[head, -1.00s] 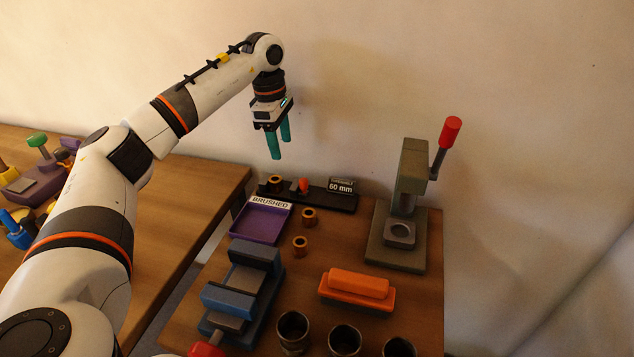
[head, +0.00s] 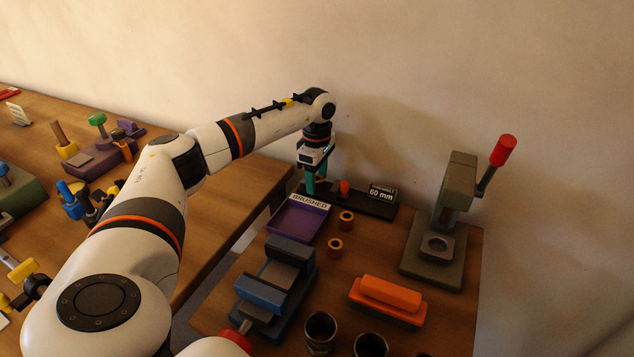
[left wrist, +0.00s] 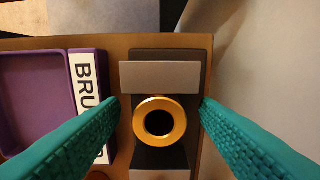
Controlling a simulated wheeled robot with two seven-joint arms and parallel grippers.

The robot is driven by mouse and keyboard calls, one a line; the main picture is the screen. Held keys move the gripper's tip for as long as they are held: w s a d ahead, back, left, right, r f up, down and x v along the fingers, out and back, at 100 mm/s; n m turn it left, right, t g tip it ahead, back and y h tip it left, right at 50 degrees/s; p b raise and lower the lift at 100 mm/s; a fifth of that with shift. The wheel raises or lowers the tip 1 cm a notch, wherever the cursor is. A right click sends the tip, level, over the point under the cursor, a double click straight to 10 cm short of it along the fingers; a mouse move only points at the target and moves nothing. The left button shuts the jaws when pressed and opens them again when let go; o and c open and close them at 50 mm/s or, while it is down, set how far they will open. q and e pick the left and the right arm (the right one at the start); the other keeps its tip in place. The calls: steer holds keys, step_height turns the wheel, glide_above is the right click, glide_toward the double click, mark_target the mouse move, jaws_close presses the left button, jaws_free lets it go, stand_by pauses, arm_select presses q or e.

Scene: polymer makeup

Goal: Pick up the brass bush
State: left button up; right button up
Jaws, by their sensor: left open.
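A brass bush (left wrist: 159,121), a gold ring with a dark hole, sits on a dark stand with a grey block in the left wrist view. My left gripper (head: 315,184) is open, its teal fingers (left wrist: 160,106) on either side of this bush with visible gaps. In the head view the gripper hides this bush on the black stand (head: 375,206). My right gripper is not in view.
The purple tray (head: 299,221) labelled BRUSHED lies just left of the stand. A red-orange piece (head: 345,187) and a 60 mm sign (head: 382,193) are on the stand. A press (head: 447,222), a blue vise (head: 275,283) and an orange block (head: 387,295) stand nearby.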

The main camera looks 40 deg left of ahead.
arm_select(q)
steer(key=shift+f, duration=0.35)
steer(key=shift+c, duration=0.6)
steer(key=shift+r, duration=0.1)
steer(key=c, duration=1)
